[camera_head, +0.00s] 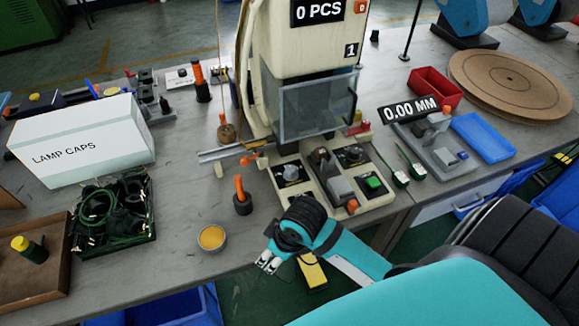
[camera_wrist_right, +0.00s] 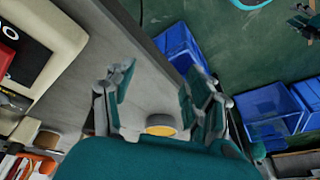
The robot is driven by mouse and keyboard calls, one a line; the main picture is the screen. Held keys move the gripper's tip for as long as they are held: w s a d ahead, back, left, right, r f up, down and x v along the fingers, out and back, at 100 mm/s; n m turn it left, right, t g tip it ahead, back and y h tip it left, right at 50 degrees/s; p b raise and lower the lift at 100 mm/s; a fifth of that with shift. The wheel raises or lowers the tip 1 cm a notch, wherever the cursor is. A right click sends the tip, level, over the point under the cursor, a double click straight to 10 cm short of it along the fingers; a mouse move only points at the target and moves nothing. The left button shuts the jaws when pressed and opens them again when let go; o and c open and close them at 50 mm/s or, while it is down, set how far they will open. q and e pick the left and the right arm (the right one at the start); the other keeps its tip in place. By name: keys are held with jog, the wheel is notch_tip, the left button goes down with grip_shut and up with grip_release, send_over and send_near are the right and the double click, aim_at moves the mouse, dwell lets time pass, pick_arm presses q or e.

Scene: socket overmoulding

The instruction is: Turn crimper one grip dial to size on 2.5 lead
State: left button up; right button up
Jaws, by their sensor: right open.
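Crimper one (camera_head: 305,45), a cream machine marked 1 with a "0 PCS" display, stands at the middle of the bench. Its base holds two dials on dark plates, a left dial (camera_head: 291,171) and a right dial (camera_head: 351,154). I cannot read their labels or settings, nor tell which is the grip dial. My right gripper (camera_head: 268,262) hangs at the bench's front edge, in front of the crimper base and apart from both dials. In the right wrist view its fingers (camera_wrist_right: 160,95) are spread and empty. My left gripper is not in view. I cannot pick out the 2.5 lead.
A round tin (camera_head: 211,238) and an orange-handled tool (camera_head: 242,195) stand left of my right gripper. A tray of green leads (camera_head: 112,243) and a lamp caps box (camera_head: 80,142) are further left. A gauge reading 0.00 MM (camera_head: 408,109) is at right.

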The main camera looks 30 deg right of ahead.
jog(key=shift+n+g, duration=0.3)
jog(key=shift+n, duration=0.5)
jog(key=w, duration=0.2)
jog(key=w+r, duration=0.1)
jog(key=w, duration=0.1)
jog(key=w+r, duration=0.1)
jog(key=shift+w+d+r, duration=0.15)
jog(key=shift+w+d, duration=0.2)
jog(key=shift+w, duration=0.05)
jog(key=w+d+r+g+h, duration=0.1)
jog(key=w+d+r, duration=0.3)
jog(key=w, duration=0.1)
notch_tip(320, 180, up, 14)
jog(key=g+h, duration=0.1)
send_over(291, 168)
jog(key=shift+m, duration=0.3)
notch_tip(291, 168, down, 17)
jog(key=shift+f, duration=0.15)
